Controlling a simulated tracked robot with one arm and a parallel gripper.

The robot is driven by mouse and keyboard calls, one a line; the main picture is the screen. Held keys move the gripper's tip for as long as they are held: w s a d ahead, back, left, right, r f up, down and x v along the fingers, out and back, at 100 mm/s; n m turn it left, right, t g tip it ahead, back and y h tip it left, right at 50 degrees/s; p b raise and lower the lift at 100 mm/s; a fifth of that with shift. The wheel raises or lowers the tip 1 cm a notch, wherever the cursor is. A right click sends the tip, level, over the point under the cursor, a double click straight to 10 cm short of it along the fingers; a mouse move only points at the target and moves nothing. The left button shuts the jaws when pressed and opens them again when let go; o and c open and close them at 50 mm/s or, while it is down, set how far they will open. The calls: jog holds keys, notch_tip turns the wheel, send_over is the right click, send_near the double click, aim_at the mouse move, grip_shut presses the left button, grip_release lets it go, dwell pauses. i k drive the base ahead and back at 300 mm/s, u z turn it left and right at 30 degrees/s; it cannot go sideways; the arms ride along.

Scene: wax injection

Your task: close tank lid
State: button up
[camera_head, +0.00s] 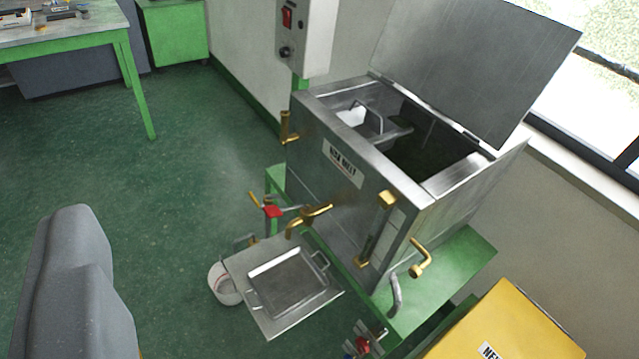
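The metal wax tank (345,205) stands on a green stand right of the middle. Its lid (475,62) is open, hinged at the back and tilted up against the wall and window side. The tank's opening shows a dark inside, with a metal part with a handle (372,118) in it at the left.
A metal tray (287,312) on a shelf juts out below the brass tap (310,216). A white bucket (222,284) stands beside it. A yellow box (505,330) is at the lower right. A control box (306,38) hangs behind. Green floor at left is clear.

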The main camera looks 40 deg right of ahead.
aim_at(483, 65)
jog(key=u, duration=1.25)
jog(key=i, duration=2.15)
jog(key=z, duration=3.5)
jog(key=i, duration=1)
jog(key=z, duration=0.15)
